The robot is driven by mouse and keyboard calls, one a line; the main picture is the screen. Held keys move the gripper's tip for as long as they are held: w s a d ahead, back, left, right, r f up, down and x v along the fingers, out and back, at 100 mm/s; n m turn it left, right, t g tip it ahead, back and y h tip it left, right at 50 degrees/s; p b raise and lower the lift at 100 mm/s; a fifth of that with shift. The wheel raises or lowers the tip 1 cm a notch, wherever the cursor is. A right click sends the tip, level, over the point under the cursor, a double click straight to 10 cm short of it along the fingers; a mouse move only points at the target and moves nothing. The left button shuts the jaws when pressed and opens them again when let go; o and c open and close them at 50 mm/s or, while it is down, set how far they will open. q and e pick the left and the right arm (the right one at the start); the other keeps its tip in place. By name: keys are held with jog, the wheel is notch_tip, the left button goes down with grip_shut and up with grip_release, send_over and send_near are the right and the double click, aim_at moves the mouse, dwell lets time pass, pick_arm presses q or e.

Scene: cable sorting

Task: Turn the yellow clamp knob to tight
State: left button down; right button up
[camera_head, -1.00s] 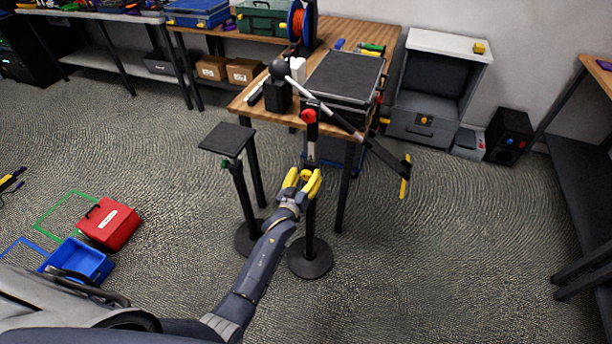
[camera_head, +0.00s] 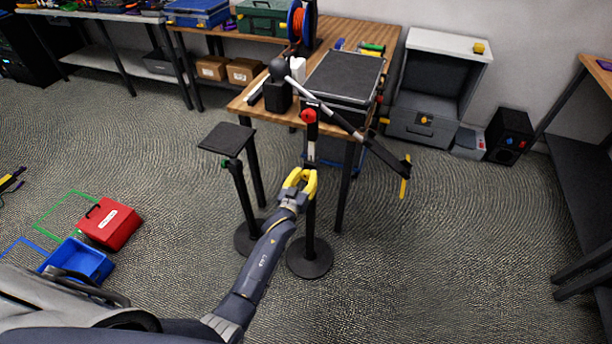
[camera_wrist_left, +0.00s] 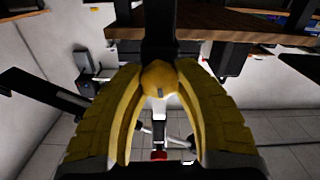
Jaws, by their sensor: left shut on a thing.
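The yellow clamp knob (camera_wrist_left: 159,80) shows in the left wrist view as a rounded yellow piece with a small grey mark, between my two yellow fingers. The left gripper also shows in the left wrist view (camera_wrist_left: 160,95), with one finger on each side of the knob. I cannot read whether the knob is loose or tight. My right gripper is not in view.
A red knob (camera_head: 309,116) tops the stand, and a jointed arm with a yellow-handled end (camera_head: 405,175) reaches right. A second stand with a black square plate (camera_head: 227,138) is close on the left. The wooden bench (camera_head: 245,103) is behind. Floor on the right is clear.

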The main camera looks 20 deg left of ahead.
pick_arm(q)
jog(key=shift+w+r+m, duration=0.1)
jog(key=shift+r+m, duration=0.05)
jog(key=shift+m, duration=0.65)
jog(key=c, duration=0.9)
grip_release()
jog(key=shift+s, duration=0.55)
jog(key=s, duration=1.1)
jog(key=shift+a, duration=0.4)
